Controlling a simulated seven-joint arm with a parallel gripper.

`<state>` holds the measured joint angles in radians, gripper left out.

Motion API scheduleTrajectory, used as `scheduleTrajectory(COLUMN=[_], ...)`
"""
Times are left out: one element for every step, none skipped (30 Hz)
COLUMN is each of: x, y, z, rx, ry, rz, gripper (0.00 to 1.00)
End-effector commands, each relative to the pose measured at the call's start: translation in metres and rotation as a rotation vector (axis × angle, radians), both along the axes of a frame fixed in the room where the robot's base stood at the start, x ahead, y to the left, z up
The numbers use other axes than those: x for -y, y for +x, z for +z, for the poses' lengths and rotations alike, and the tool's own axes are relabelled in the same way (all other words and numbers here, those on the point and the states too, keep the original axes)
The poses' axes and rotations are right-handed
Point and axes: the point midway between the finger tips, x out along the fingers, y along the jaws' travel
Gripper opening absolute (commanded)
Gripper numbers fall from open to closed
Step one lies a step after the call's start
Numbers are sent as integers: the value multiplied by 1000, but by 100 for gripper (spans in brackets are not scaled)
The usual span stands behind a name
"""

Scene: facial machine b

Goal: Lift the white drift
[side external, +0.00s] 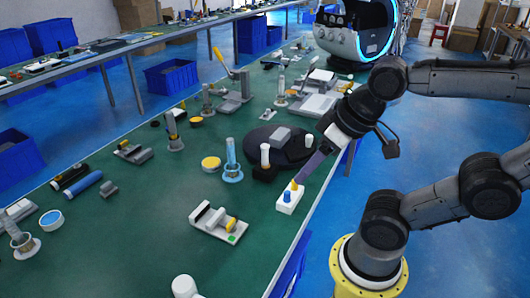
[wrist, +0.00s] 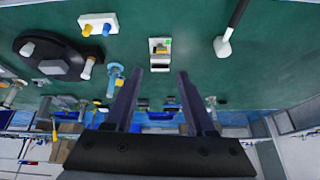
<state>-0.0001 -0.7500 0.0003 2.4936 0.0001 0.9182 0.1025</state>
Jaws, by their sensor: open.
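A white upright cylinder (side external: 265,155), which looks like the white drift, stands on a dark base near the round black plate. In the wrist view a matching white cylinder (wrist: 88,68) is left of my gripper. A second, shorter white cylinder (side external: 309,141) stands at the black plate's right edge, so I cannot be sure which is the drift. My gripper (wrist: 155,76) is open, with nothing between its fingers. In the side view my gripper (side external: 298,182) hangs right of and nearer than the white cylinder, apart from it, above a white button box (side external: 288,204).
A grey-white fixture (side external: 220,222) with a yellow part lies nearer on the green table. A clear blue cylinder on a ring (side external: 231,158) stands left of the white cylinder. The round black plate (side external: 290,153) is behind. A black-handled tool with a white head (wrist: 223,45) is at right.

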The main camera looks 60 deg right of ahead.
Motion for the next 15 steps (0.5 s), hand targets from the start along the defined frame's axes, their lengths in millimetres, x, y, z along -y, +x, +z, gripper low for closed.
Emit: scheduleTrajectory(x=[0, 0, 0, 1, 2, 5, 7, 10, 14, 17, 21, 27, 32, 38, 47], y=[4, 8, 14, 20, 27, 36, 43, 51, 62, 71, 80, 92, 102, 113, 127], z=[11, 18, 29, 35, 42, 49, 55, 60, 66, 71, 75, 79, 81, 83, 84], rx=[17, 27, 31, 29, 27, 19, 14, 7, -2, -10, -17, -29, -39, -49, -65], ry=[24, 42, 67, 84, 101, 121, 137, 151, 169, 182, 195, 211, 223, 235, 250], rz=[-45, -78, -125, -162, -201, -252, -292, -333, -387, -428, -470, -528, -573, -617, -679], gripper=[55, 55, 55, 55, 55, 55, 55, 55, 55, 55, 55, 55, 55, 55, 55])
